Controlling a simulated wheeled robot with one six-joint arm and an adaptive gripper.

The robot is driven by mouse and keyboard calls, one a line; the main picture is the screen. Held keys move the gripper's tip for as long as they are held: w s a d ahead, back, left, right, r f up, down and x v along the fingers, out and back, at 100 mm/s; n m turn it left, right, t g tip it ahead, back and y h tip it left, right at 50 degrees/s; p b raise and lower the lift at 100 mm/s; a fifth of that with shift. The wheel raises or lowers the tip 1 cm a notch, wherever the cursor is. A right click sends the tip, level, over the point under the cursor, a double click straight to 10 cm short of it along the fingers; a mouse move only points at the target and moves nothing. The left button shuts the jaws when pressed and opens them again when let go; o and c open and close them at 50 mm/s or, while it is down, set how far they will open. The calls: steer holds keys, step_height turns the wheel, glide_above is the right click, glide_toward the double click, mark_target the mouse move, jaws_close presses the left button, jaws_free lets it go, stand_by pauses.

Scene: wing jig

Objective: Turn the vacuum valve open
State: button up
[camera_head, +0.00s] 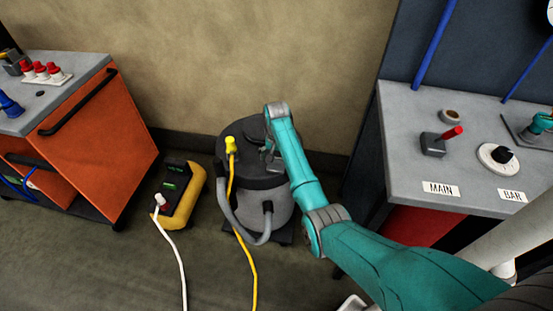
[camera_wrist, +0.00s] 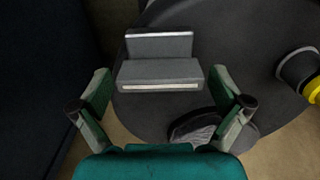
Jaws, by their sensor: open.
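A grey block with a red lever (camera_head: 452,134) sits on the right bench behind the MAIN label; I cannot tell for certain whether it is the vacuum valve. A black-lidded grey vacuum cleaner (camera_head: 262,205) stands on the floor in the middle. My gripper (camera_head: 268,158) is over its lid, partly hidden by my arm. In the wrist view my gripper (camera_wrist: 160,76) is open and empty. A grey stepped block (camera_wrist: 160,72) on the round dark lid (camera_wrist: 205,18) shows between and beyond the fingertips; contact cannot be told.
A round black knob on a white dial (camera_head: 498,156) stands by the BAR label on the bench (camera_head: 400,115). A yellow plug (camera_head: 230,146) with a cord rises from the vacuum lid. A yellow-black box (camera_head: 180,195) and an orange cabinet (camera_head: 105,140) stand left. Cords cross the floor.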

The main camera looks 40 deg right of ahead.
steer(key=c, duration=1)
steer(key=shift+n, duration=0.3)
steer(key=n, duration=0.3)
steer(key=shift+n, duration=0.4)
steer(key=n, duration=0.4)
steer(key=shift+n, duration=0.3)
steer(key=n, duration=0.4)
steer(key=shift+n, duration=2.4)
